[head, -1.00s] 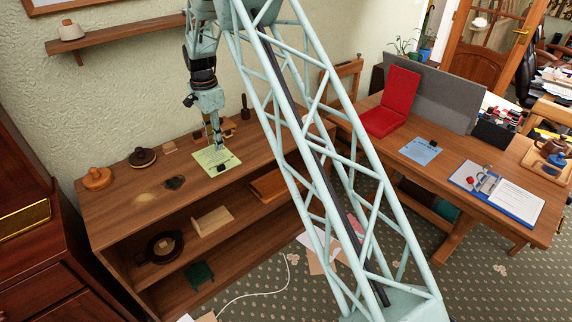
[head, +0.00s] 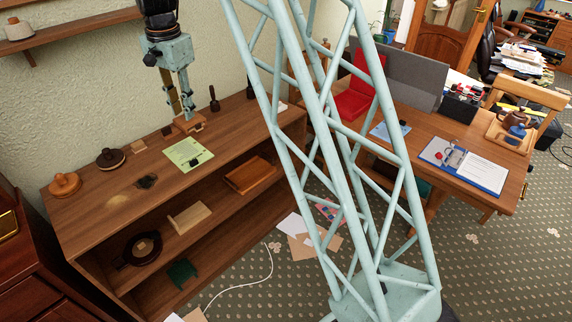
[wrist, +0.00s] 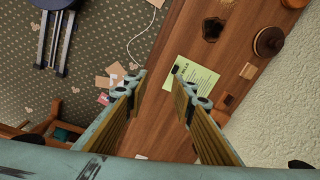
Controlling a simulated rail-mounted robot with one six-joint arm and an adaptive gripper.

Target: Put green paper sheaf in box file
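The green paper sheaf (head: 190,154), with dark print and a small black clip, lies flat on top of the wooden shelf unit. It also shows in the wrist view (wrist: 194,83), just beyond the right fingertip. My gripper (head: 182,114) hangs above the shelf top, apart from the sheaf. In the wrist view my gripper (wrist: 158,78) has its two fingers spread with nothing between them. On the desk at right stand a red open folder or box (head: 352,104) with a raised back and a blue ring file (head: 480,172) holding white paper. I cannot tell which is the box file.
The shelf top (head: 90,205) also holds wooden lidded pots (head: 65,184) and small blocks. The desk (head: 415,181) bears a blue sheet (head: 391,131) and a grey panel (head: 420,80). Loose papers (head: 312,244) and a white cable lie on the carpet.

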